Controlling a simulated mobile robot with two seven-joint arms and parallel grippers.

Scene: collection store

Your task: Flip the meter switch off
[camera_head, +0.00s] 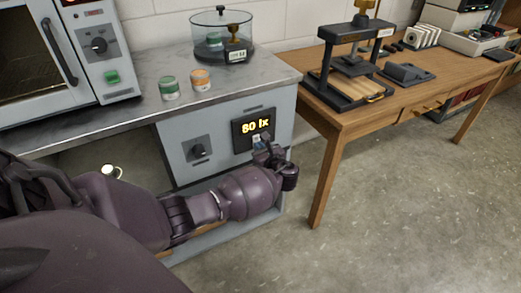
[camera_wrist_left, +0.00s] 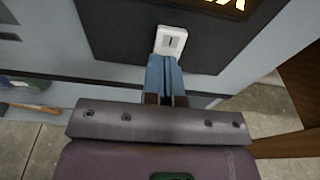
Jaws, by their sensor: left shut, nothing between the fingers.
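The meter (camera_head: 253,126) is a dark panel reading "80 lx" on the front of a grey cabinet under the counter. Its switch (camera_wrist_left: 171,40) is a small white plate with a dark rocker, seen in the left wrist view below the yellow digits (camera_wrist_left: 231,4). My left gripper (camera_head: 262,148) is in front of the meter's lower edge. In the left wrist view its blue fingers (camera_wrist_left: 164,62) are shut and empty, with their tips at the lower edge of the switch plate. I cannot tell whether they touch it. My right gripper is not in view.
A dark knob (camera_head: 198,151) sits on the cabinet left of the meter. Green (camera_head: 169,90) and orange (camera_head: 201,80) jars and a glass container (camera_head: 222,38) stand on the counter. A wooden table (camera_head: 350,118) with a press stands right. Open floor lies in front.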

